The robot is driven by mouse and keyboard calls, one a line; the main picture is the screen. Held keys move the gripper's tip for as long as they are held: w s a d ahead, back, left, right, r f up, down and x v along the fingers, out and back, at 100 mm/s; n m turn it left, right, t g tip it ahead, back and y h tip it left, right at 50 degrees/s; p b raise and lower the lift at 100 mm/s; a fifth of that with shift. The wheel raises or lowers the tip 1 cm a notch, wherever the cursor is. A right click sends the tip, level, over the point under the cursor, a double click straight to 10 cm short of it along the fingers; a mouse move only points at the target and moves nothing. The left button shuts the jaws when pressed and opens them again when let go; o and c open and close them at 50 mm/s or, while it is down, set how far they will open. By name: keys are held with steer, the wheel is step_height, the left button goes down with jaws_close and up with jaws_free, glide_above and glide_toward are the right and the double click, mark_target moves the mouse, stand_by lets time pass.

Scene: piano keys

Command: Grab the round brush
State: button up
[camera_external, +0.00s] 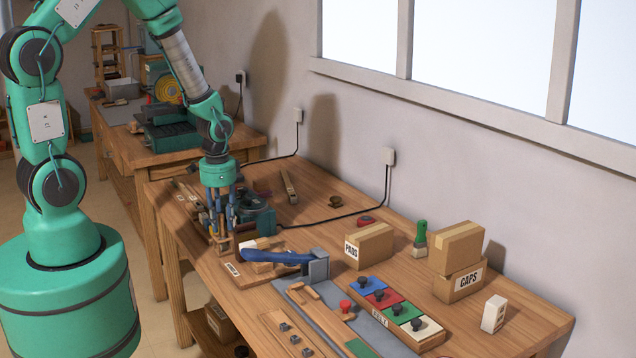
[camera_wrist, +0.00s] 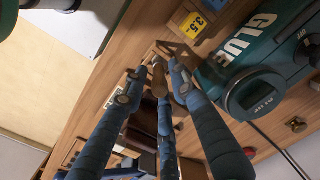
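My gripper (camera_external: 220,228) has slim blue fingers and points down into a wooden tool holder (camera_external: 224,247) near the bench's left end. In the wrist view its fingertips (camera_wrist: 157,76) are spread around a brown, rounded piece that looks like a handle top; I cannot tell whether it belongs to the round brush or whether the fingers touch it. Its lower part is hidden by the fingers. A green-handled brush (camera_external: 420,236) stands upright near the wall, well to the right of my gripper; its bristle shape is too small to tell.
A dark green glue pot (camera_wrist: 262,75) stands close to the right of my fingers. A blue-handled tool (camera_external: 272,256), a PADS box (camera_external: 368,247), a CAPS box (camera_external: 455,284) and a board of coloured keys (camera_external: 400,309) lie to the right. A cord runs along the bench.

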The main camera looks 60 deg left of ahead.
jaws_close()
steer(key=shift+r, duration=0.1)
step_height(320, 180, up, 10)
steer(key=shift+f+p, duration=0.1)
steer(key=shift+p, duration=0.85)
